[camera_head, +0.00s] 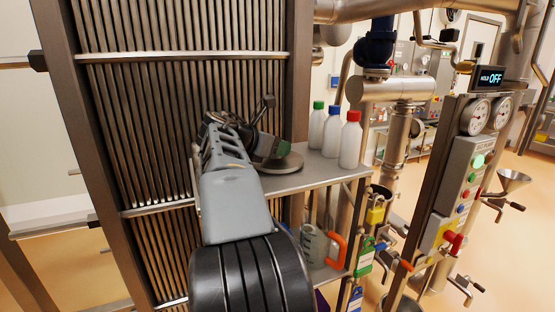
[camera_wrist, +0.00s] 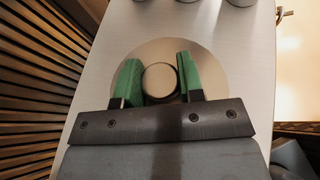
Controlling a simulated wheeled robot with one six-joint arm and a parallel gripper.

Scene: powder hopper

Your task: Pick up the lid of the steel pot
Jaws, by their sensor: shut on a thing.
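The round steel lid (camera_head: 287,163) is a flat disc at the metal shelf, below my gripper (camera_head: 268,148). In the wrist view, the lid (camera_wrist: 160,51) shows as a pale disc with a round knob (camera_wrist: 160,80) in its middle. My gripper (camera_wrist: 159,82) has its two green fingers on either side of the knob and is shut on it. The arm covers part of the lid in the head view. I cannot tell whether the lid touches the shelf or is just above it. No pot body is clearly visible under it.
White bottles with a green cap (camera_head: 317,125), blue cap (camera_head: 332,133) and red cap (camera_head: 350,140) stand right of the lid on the shelf (camera_head: 312,178). A slatted panel (camera_head: 180,110) rises at left. A control post (camera_head: 468,170) stands at right.

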